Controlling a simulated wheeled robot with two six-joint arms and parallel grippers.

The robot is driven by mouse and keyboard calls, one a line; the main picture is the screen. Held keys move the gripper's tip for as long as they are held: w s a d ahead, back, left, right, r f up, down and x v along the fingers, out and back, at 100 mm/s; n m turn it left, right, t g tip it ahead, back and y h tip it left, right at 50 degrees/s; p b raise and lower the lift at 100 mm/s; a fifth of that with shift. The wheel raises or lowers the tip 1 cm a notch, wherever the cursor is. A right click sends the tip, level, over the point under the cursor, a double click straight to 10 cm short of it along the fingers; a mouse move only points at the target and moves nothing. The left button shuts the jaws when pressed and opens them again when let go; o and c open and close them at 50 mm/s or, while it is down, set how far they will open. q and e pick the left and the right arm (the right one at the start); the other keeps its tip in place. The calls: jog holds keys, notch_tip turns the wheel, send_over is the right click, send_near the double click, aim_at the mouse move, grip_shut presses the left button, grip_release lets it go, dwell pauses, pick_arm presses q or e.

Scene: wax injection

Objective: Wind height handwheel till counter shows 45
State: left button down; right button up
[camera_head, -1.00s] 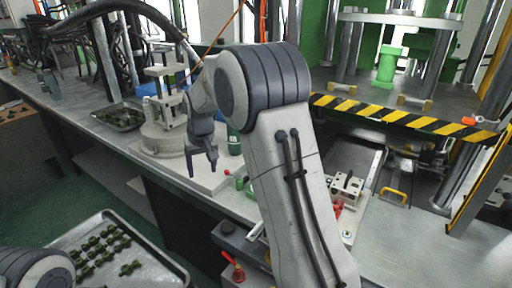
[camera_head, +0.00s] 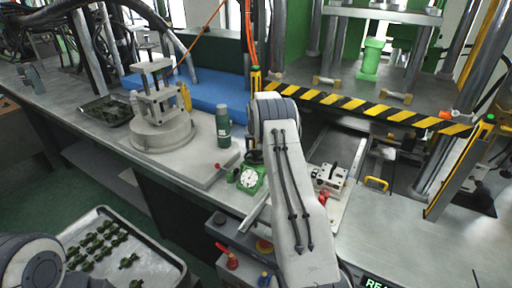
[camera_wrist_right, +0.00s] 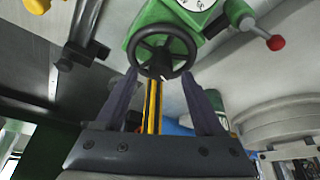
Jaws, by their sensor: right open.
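The black handwheel (camera_wrist_right: 161,52) shows in the right wrist view, mounted on a green housing (camera_wrist_right: 150,18) with a white dial (camera_wrist_right: 197,3). In the head view the green housing (camera_head: 250,189) and the white dial (camera_head: 248,178) stand at the bench front, left of my right arm. I cannot read a number on the dial. My right gripper (camera_wrist_right: 160,75) is open, its two dark fingers spread toward the handwheel's rim with nothing clearly held. I cannot tell whether they touch it. In the head view my right arm largely hides the gripper. Only my left arm's link shows, at lower left.
A red-knobbed lever (camera_wrist_right: 275,42) is beside the housing. A green bottle (camera_head: 223,126) and a round-based fixture (camera_head: 162,132) stand to the left. A clamp block (camera_head: 328,177) and striped press edge (camera_head: 370,107) are to the right. A tray of green parts (camera_head: 150,262) is below.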

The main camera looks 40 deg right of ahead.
jog(key=shift+x, duration=0.9)
jog(key=shift+c, duration=0.3)
grip_shut()
jog(key=shift+w+a+f+m+g+h+b, duration=0.1)
jog(key=shift+m+g+h+b, duration=0.25)
jog(key=shift+m+b, duration=0.9)
jog(key=m+b, duration=0.1)
jog(key=m, duration=0.1)
jog(key=shift+m+g+h, duration=0.35)
jog(key=shift+w+m+g, duration=0.1)
jog(key=shift+m+g, duration=0.3)
jog(key=shift+m, duration=0.5)
jog(key=shift+r+m, duration=0.25)
jog(key=shift+m, duration=0.35)
jog(key=shift+m+g+h+p, duration=0.3)
jog(key=shift+m+g+p, duration=0.2)
jog(key=shift+m+p, duration=0.25)
